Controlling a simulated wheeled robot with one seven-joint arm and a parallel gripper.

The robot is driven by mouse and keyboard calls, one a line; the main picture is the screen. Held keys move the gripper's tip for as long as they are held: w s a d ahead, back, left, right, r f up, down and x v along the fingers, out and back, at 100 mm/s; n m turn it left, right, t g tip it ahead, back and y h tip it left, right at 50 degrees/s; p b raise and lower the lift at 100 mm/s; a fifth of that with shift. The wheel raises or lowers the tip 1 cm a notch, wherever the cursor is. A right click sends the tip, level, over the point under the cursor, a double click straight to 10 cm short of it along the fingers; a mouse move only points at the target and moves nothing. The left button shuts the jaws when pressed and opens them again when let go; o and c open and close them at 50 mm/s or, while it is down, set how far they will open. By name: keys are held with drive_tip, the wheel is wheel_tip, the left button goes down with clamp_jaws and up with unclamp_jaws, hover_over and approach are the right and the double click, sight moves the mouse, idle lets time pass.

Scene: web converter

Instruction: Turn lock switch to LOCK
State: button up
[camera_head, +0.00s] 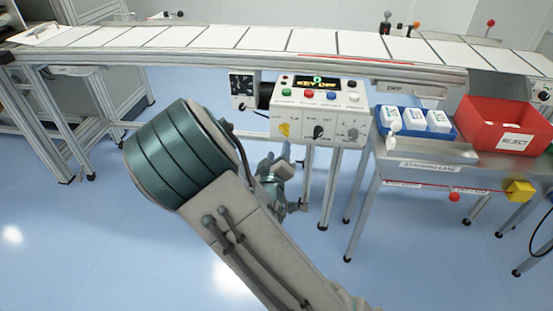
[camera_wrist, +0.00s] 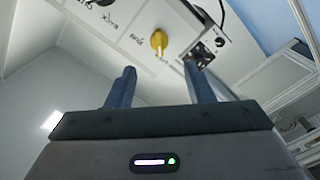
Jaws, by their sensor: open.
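The white control box (camera_head: 318,108) carries a row of rotary knobs under a row of coloured buttons. A yellow knob (camera_head: 285,129) is at left, a black knob (camera_head: 318,132) in the middle and a grey one (camera_head: 352,134) at right. Their labels are too small to tell which is the lock switch. My gripper (camera_head: 276,158) is just below the box's left part. In the wrist view my gripper (camera_wrist: 159,70) is open and empty, its fingers pointing at the panel. The yellow knob (camera_wrist: 159,42) shows between and beyond the fingertips, apart from them.
The box's display (camera_head: 317,83) reads "KEY OFF". A conveyor (camera_head: 270,40) runs behind. At right stand a table (camera_head: 450,150), a blue tray (camera_head: 447,136) of white bottles and a red reject bin (camera_head: 505,125). A black-faced unit (camera_head: 241,85) sits left of the box.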

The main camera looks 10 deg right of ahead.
drive_tip(key=shift+v, duration=1.55)
drive_tip(key=shift+d, duration=0.1)
drive_tip(key=s+d+r+m+g+y+p, duration=0.2)
drive_tip(key=s+r+m+g+p, duration=0.1)
drive_tip(key=s+r+g+p, duration=0.4)
drive_tip(key=s+d+r+m+g+y+p, duration=0.2)
drive_tip(key=s+r+g+p, duration=0.5)
drive_tip(key=s+r+p, duration=0.5)
drive_tip(key=s+r+y, duration=0.1)
drive_tip(key=s+r, duration=0.4)
drive_tip(key=r, duration=0.3)
drive_tip(key=shift+d+m+y+p, duration=0.3)
drive_tip(key=shift+d+m+p, duration=0.05)
drive_tip(key=shift+m, duration=0.05)
drive_tip(key=shift+w+r, duration=0.1)
drive_tip(key=shift+c, duration=1.3)
drive_tip(key=shift+d, duration=0.15)
